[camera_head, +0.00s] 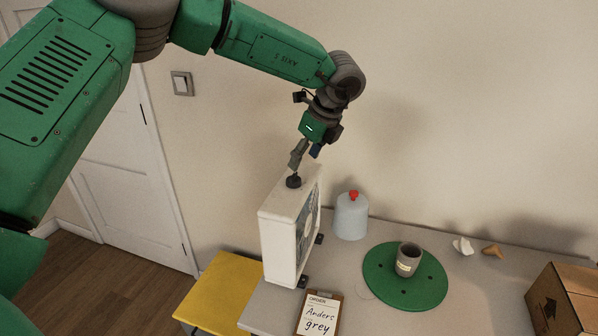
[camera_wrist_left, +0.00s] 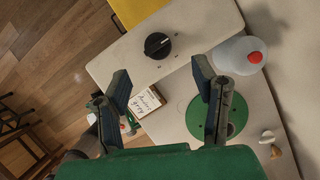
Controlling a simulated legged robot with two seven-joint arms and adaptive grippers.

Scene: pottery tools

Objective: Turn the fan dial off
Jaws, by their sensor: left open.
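A white box fan (camera_head: 285,240) stands upright at the left end of the table, its grille facing right. A black round dial (camera_head: 293,181) sits on the fan's top. The dial shows clearly in the left wrist view (camera_wrist_left: 157,45), with a pale mark on its face. The fan's pale top (camera_wrist_left: 200,22) surrounds it. My left gripper (camera_head: 303,157) is above the fan, pointing down, close over the dial. In the left wrist view my left gripper (camera_wrist_left: 160,82) has its two fingers wide apart with nothing between them. Whether a finger touches the dial I cannot tell. My right gripper does not show.
A translucent jug (camera_head: 351,217) with a red cap stands right of the fan. A clipboard (camera_head: 319,313) lies in front. A green disc (camera_head: 378,287) bears a grey cup (camera_head: 408,259). A cardboard box (camera_head: 563,302) is far right. A yellow surface (camera_head: 222,290) adjoins the table's left.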

